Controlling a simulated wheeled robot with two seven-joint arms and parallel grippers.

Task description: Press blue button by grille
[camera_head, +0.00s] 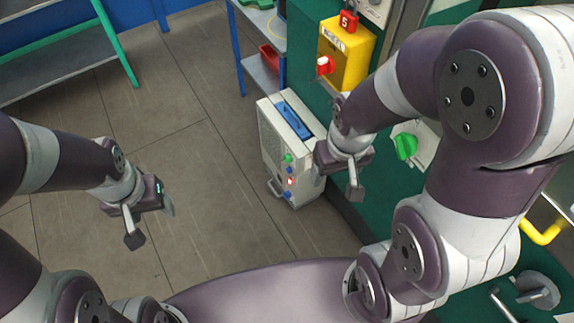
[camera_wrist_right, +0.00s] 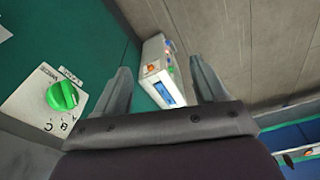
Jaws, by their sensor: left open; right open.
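A white box-shaped unit (camera_head: 268,140) stands on the floor with a blue handle (camera_head: 293,120) on top. Its front has a green button (camera_head: 287,158), a blue button (camera_head: 291,170), a red light or button (camera_head: 290,181) and another small blue spot (camera_head: 288,195) low down. I cannot make out clearly which blue one is by a grille. My right gripper (camera_head: 338,180) is open and empty, just right of the unit in the head view. In the right wrist view the unit (camera_wrist_right: 152,53) shows beyond and between the open fingers (camera_wrist_right: 160,72). My left gripper (camera_head: 151,225) is open and empty above the floor.
A green wall panel runs along the right, with a yellow box (camera_head: 345,52) bearing a red knob and a green rotary knob (camera_head: 405,146). A blue-legged table (camera_head: 262,73) stands behind the unit. The floor (camera_head: 195,215) left of the unit is clear.

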